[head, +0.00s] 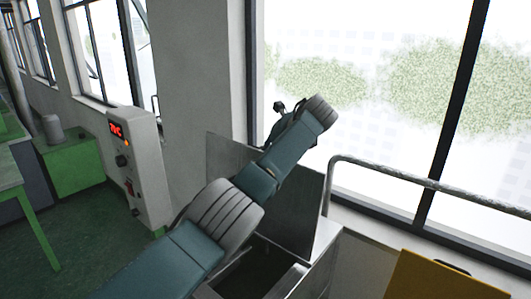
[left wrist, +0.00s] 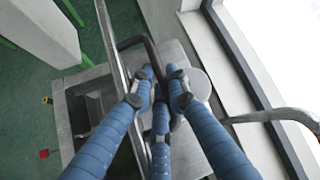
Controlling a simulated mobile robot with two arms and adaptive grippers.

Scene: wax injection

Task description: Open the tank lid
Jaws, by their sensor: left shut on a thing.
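The metal tank (head: 318,252) stands below my left arm in the head view, and its dark opening shows. Its lid (head: 302,205) is raised steeply from the opening, partly hidden behind my arm. In the left wrist view the lid (left wrist: 112,50) appears nearly edge-on, with the tank's opening (left wrist: 88,105) to its left. My left gripper (left wrist: 162,78) is shut on the dark bar handle (left wrist: 132,42) on the lid's outer face. In the head view the left gripper (head: 287,112) is at the lid's upper part, mostly hidden by its own wrist. My right gripper is not in view.
A pale control box (head: 146,175) with a red display stands left of the tank. A metal rail (head: 400,175) runs along the window on the right. A yellow panel (head: 440,280) is at lower right.

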